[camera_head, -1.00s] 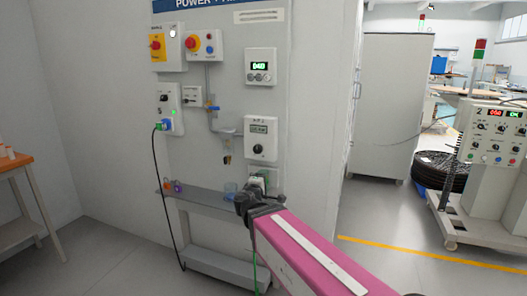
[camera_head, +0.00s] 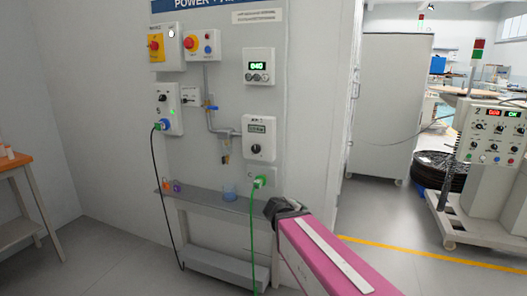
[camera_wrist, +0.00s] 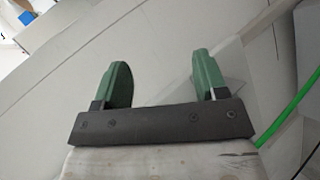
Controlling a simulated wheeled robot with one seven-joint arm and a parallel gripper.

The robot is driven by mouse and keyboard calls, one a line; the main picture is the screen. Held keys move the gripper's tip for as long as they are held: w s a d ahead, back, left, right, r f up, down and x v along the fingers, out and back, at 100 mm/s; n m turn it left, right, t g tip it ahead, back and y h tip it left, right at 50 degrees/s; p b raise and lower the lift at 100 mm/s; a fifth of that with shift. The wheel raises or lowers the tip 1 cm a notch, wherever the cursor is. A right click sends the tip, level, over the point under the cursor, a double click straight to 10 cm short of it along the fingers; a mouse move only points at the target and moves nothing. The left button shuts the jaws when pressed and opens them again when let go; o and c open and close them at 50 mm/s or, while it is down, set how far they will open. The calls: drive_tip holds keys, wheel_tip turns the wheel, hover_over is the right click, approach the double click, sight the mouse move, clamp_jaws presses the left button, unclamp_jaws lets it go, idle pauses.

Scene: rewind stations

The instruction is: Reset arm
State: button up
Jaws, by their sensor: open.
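My gripper shows in the wrist view (camera_wrist: 160,82) with its two green fingers spread wide apart and nothing between them. In the head view my pink arm (camera_head: 325,258) reaches up from the lower right, and its dark end (camera_head: 285,207) is to the right of the green plug (camera_head: 259,182), apart from it. The green plug sits in the lower socket of the wall panel, and its green cable (camera_head: 253,235) hangs straight down. A green cable also crosses the right edge of the wrist view (camera_wrist: 290,115). The fingertips are not clear in the head view.
A blue plug (camera_head: 161,125) with a black cable sits at left. A control machine (camera_head: 490,150) and open floor are at right.

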drive_tip(key=s+d+f+m+g+y, duration=0.2)
drive_tip(key=s+f+m+g+y, duration=0.1)
drive_tip(key=s+f+g, duration=0.1)
drive_tip(key=s+d+f+m+g+y, duration=0.3)
drive_tip(key=s+f, duration=0.3)
drive_tip(key=f, duration=0.3)
drive_tip(key=shift+s+f+m+g+y, duration=0.15)
drive_tip(key=shift+f+m+g+y, duration=0.15)
drive_tip(key=shift+m+g+y, duration=0.4)
